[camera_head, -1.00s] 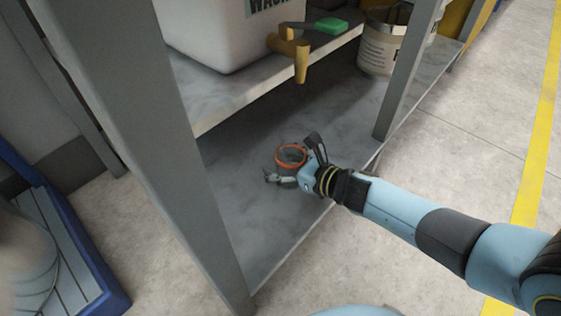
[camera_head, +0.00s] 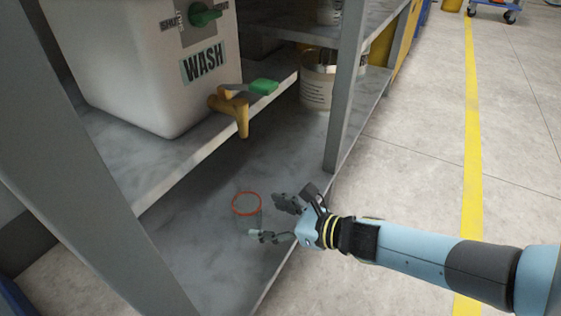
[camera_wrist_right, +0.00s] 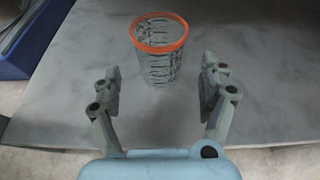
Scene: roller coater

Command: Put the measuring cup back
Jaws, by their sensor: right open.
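The measuring cup (camera_head: 247,207) is clear with an orange-red rim and stands upright on the lower shelf (camera_head: 190,230). It also shows in the right wrist view (camera_wrist_right: 158,50), with markings on its side, beyond the fingertips. My right gripper (camera_head: 275,219) is open and empty, at the shelf's front edge to the right of the cup. In the right wrist view the two fingers (camera_wrist_right: 160,88) are spread wide, and the cup stands ahead of the gap between them, apart from both. My left gripper is not in view.
A white WASH container (camera_head: 150,60) with a yellow tap (camera_head: 235,112) sits on the shelf above, the tap overhanging. The lower shelf around the cup is clear.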

